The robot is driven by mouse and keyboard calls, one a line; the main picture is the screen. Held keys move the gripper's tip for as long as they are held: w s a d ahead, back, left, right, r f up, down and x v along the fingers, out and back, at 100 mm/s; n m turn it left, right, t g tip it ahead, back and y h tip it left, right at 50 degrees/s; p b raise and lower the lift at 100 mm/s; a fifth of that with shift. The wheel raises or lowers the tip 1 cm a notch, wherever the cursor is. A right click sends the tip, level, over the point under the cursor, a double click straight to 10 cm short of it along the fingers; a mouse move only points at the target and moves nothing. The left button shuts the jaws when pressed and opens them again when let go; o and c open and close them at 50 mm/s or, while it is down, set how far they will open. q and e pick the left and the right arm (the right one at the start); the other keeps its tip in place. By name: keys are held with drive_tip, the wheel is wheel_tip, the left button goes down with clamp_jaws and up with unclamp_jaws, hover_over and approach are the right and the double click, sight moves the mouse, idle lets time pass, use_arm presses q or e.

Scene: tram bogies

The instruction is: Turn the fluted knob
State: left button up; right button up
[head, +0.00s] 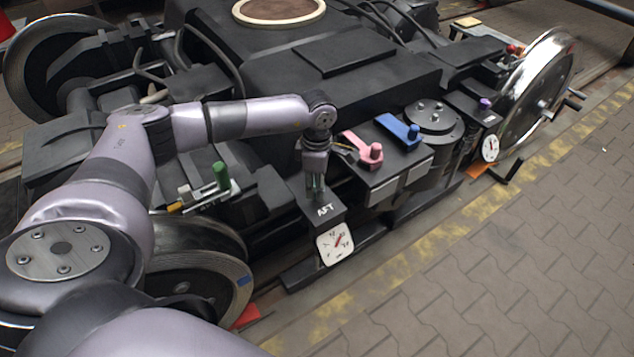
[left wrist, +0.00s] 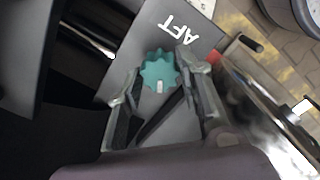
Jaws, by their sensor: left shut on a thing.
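The teal fluted knob (left wrist: 159,70) sits on a dark box top marked AFT, with a small white mark on its near edge. My left gripper (head: 315,189) comes down over this AFT box (head: 327,210) in the head view. In the left wrist view its two fingers (left wrist: 161,76) stand on either side of the knob, shut on it. In the head view the gripper mostly hides the knob. A white dial (head: 335,244) with a red needle is on the box's front face. My right gripper is not in view.
Pink (head: 362,150) and blue (head: 398,131) handles stand right of my gripper, and a green handle (head: 221,175) stands left. A similar box with a purple knob (head: 485,103) and dial (head: 490,148) is farther right. The paved floor (head: 520,260) in front is clear.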

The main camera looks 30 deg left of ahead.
use_arm(q)
drive_tip(key=m, duration=0.6)
drive_tip(key=shift+m, duration=0.4)
idle(0.3)
drive_tip(key=o, duration=1.2)
drive_tip(key=shift+c, duration=0.2)
wheel_tip(320, 180, up, 12)
